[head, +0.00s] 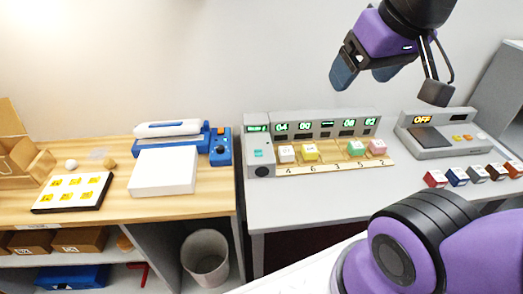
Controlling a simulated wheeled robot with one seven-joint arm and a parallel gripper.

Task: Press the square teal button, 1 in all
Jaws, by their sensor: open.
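A small square teal button (258,153) sits on the face of a grey box (261,168) at the left end of a grey counter console. A small green-lit display is above the button, and a dark round spot is below it. My gripper (364,77) is open and empty, its fingers apart. It hangs high in front of the wall, above and to the right of the button, well apart from it. Nothing hides the button in the head view.
White, yellow, green and pink blocks stand on a numbered wooden strip (330,167) beside the box, below several displays. A grey device (438,131) reads OFF at right, with coloured blocks in front. A blue machine (220,147) stands left. My arm covers the lower right.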

